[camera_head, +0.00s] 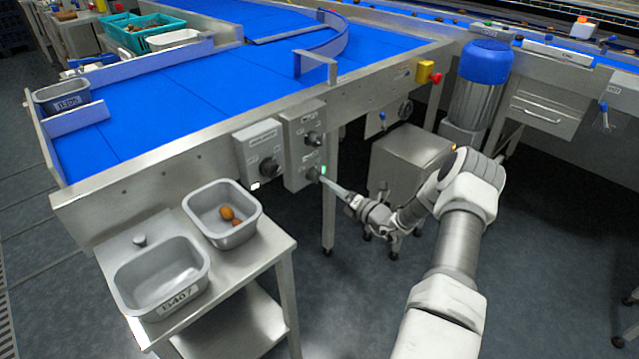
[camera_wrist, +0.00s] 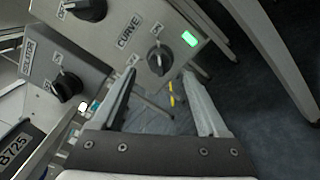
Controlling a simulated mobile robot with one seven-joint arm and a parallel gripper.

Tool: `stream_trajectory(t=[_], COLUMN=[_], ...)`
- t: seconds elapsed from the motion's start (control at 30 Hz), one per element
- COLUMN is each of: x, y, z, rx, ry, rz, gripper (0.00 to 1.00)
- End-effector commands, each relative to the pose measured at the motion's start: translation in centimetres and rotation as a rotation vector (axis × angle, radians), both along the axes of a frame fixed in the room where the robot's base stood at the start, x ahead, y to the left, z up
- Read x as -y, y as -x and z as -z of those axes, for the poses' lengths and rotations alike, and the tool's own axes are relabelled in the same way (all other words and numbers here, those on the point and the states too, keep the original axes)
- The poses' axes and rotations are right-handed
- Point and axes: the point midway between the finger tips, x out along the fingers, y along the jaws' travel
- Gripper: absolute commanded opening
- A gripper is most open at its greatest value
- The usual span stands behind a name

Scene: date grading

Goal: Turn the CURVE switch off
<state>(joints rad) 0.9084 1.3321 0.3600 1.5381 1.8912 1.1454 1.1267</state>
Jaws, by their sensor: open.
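The CURVE switch is a black rotary knob (camera_wrist: 158,60) on a grey steel box, with the CURVE label beside it and a lit green lamp (camera_wrist: 189,38) next to it. In the head view the box (camera_head: 301,180) hangs under the conveyor edge, its knob partly hidden near my fingertips. My gripper (camera_wrist: 157,78) is open and empty. Its two fingers reach toward the knob, one on each side of it in the wrist view. I cannot tell whether either finger touches it. In the head view my gripper (camera_head: 329,181) is at the box's lower right.
Another knob (camera_head: 313,138) is just above on the same column. A neighbouring box with a knob (camera_head: 268,168) stands to the left, its lamp (camera_head: 255,185) pale. A steel trolley (camera_head: 262,247) with grey tubs is at lower left. A steel cabinet (camera_head: 408,160) stands behind my arm.

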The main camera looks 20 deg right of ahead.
Motion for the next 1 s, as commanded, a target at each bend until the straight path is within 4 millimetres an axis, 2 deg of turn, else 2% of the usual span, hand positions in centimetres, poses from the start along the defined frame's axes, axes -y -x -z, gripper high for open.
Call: stream_trajectory(t=[0.1, 0.3, 0.7, 1.0], x=[-0.9, -1.7, -1.9, -1.9], y=[-2.3, -4.6, -5.2, -5.2], z=[0.2, 0.1, 0.0, 0.0], rx=[0.002, 0.001, 0.000, 0.000], ry=[0.001, 0.001, 0.000, 0.000], rz=[-0.003, -0.001, 0.000, 0.000], gripper=[0.77, 0.77, 0.77, 0.23])
